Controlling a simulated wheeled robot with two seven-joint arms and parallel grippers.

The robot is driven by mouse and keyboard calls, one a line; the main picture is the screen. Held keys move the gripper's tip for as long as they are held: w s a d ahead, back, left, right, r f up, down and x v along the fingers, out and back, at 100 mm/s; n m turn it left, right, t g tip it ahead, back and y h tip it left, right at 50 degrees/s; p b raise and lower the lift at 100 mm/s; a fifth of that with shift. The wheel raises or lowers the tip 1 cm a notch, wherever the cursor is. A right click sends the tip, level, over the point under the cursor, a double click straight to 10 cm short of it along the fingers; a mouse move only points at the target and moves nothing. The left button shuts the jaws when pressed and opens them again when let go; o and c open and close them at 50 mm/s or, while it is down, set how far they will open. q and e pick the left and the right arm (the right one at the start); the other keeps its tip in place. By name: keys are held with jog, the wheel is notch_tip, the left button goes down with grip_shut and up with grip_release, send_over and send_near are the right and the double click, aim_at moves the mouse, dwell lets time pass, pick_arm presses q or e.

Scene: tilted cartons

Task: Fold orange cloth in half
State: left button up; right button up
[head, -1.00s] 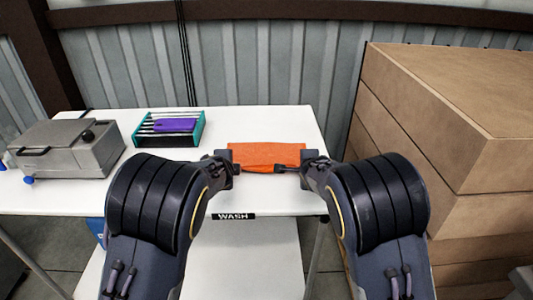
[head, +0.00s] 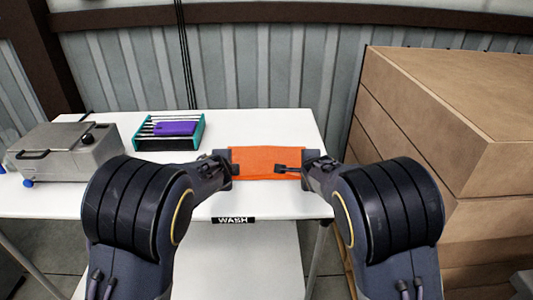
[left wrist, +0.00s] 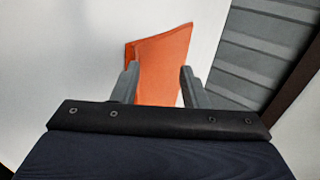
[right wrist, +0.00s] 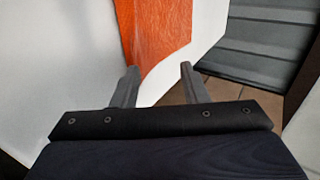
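The orange cloth (head: 262,157) lies on the white table near its front edge, as a flat wide strip in the head view. My left gripper (head: 234,168) is at its left end. In the left wrist view the cloth (left wrist: 163,60) shows between and beyond the spread fingers of this gripper (left wrist: 160,85). My right gripper (head: 283,169) is over the right part of the cloth. In the right wrist view its fingers (right wrist: 158,83) are spread, with the cloth's (right wrist: 155,30) corner by the left finger. Contact between fingers and cloth cannot be told.
A teal rack (head: 198,136) with a purple item (head: 175,128) stands at the back left of the table (head: 262,120). A grey metal box (head: 70,152) is at the far left. Large stacked cartons (head: 430,105) stand right of the table. The table behind the cloth is clear.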

pick_arm(q)
jog(key=s+r, duration=0.5)
jog(key=r, duration=0.2)
jog(key=shift+s+r, duration=0.15)
pick_arm(e)
jog(key=s+r, duration=0.5)
jog(key=r, duration=0.2)
jog(key=shift+s+r, duration=0.15)
jog(key=shift+s, duration=0.05)
pick_arm(q)
jog(key=shift+a, duration=0.1)
